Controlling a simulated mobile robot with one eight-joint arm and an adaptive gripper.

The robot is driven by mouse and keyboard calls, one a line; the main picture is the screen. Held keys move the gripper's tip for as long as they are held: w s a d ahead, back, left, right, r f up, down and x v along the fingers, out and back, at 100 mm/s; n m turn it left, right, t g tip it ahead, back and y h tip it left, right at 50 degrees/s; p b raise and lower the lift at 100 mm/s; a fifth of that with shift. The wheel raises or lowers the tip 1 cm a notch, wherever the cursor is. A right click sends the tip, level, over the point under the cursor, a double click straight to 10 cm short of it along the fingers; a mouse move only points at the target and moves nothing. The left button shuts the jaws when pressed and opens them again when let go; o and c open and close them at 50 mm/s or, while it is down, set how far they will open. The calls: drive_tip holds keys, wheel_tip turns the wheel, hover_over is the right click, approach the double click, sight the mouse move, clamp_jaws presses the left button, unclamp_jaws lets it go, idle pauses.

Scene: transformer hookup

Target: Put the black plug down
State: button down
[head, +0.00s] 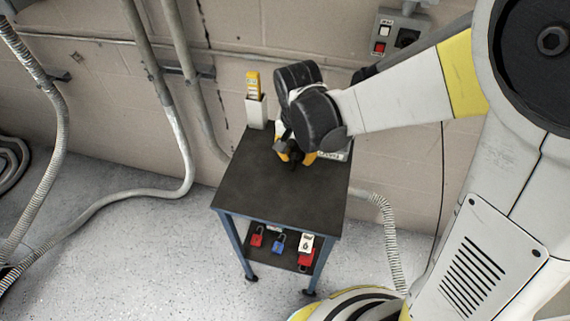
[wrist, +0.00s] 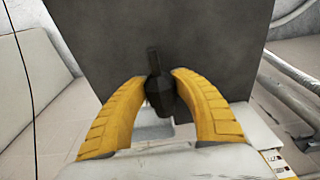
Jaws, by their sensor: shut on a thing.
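The black plug (wrist: 158,92) sits between the two yellow fingers of my gripper (wrist: 159,88) in the wrist view. In the head view my gripper (head: 295,157) is over the back part of the dark table top (head: 262,190), shut on the plug (head: 293,152). The plug is dark against the dark top, so I cannot tell whether it touches the surface. In the wrist view the table top (wrist: 105,30) fills the background beyond the plug.
A white holder (head: 257,112) with a yellow device (head: 253,84) stands at the table's back left corner. A pale labelled item (head: 333,155) is partly hidden behind my gripper. The table's front is clear. Red and blue padlocks (head: 278,242) are on the lower shelf. A switch box (head: 398,35) hangs on the wall.

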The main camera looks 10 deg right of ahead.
sight(288, 172)
drive_tip(key=shift+a+f+b, duration=0.3)
drive_tip(key=shift+a+f, duration=0.55)
drive_tip(key=shift+a, duration=0.3)
drive_tip(key=shift+f+b, duration=0.95)
drive_tip(key=shift+f, duration=0.85)
drive_tip(key=shift+f, duration=0.1)
drive_tip(key=shift+f, duration=0.15)
drive_tip(key=c, duration=1)
unclamp_jaws()
drive_tip(key=shift+o, duration=0.2)
